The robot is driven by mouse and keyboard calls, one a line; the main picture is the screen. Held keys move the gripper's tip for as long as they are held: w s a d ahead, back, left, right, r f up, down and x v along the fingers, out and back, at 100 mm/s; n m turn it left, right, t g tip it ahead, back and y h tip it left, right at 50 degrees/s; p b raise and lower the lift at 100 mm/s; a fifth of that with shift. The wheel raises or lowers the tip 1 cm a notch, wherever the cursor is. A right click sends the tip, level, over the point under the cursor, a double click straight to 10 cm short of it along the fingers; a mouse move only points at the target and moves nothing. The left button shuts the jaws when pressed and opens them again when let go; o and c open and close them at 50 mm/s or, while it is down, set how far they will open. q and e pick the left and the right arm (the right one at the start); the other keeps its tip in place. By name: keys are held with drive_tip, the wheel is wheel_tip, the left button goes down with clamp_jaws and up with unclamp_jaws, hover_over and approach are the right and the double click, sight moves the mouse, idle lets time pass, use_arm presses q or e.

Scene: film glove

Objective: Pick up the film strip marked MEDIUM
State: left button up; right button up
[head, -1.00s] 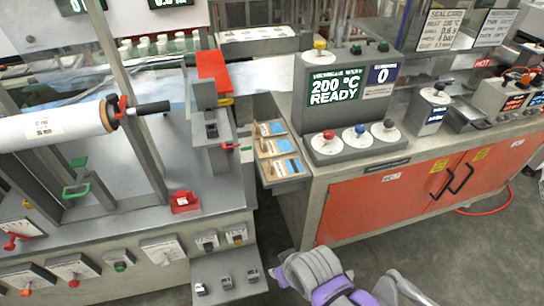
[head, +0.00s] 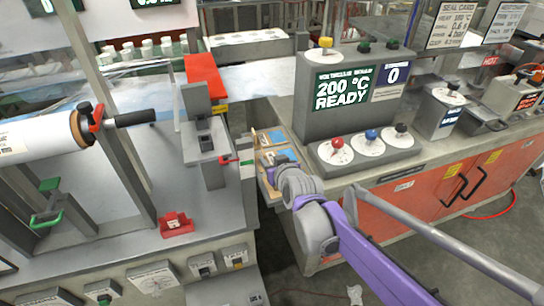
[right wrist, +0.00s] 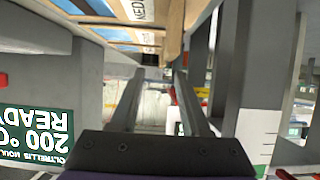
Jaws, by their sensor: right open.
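A small wooden tray (head: 264,187) sits between the grey machine and the control panel, holding film strips with blue areas (head: 283,155). My right gripper (head: 270,162) is at the tray and partly covers its near part. The strip labels are too small to read in the head view. In the right wrist view, a card whose lettering begins "MED" (right wrist: 141,10) shows upside down at the top. My right gripper (right wrist: 155,88) is open there, with nothing between its two fingers. My left gripper is not in view.
The control panel (head: 345,105) reading 200 °C READY stands close right of the tray. Orange cabinet doors (head: 420,205) lie below the right counter.

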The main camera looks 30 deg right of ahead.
sight(265, 156)
drive_tip(key=shift+x, duration=1.05)
drive_tip(key=x, duration=0.2)
drive_tip(key=b+x, duration=0.1)
drive_tip(key=x, duration=0.3)
drive_tip(key=shift+a+f+b, duration=0.1)
drive_tip(key=shift+a+b, duration=0.2)
clamp_jaws()
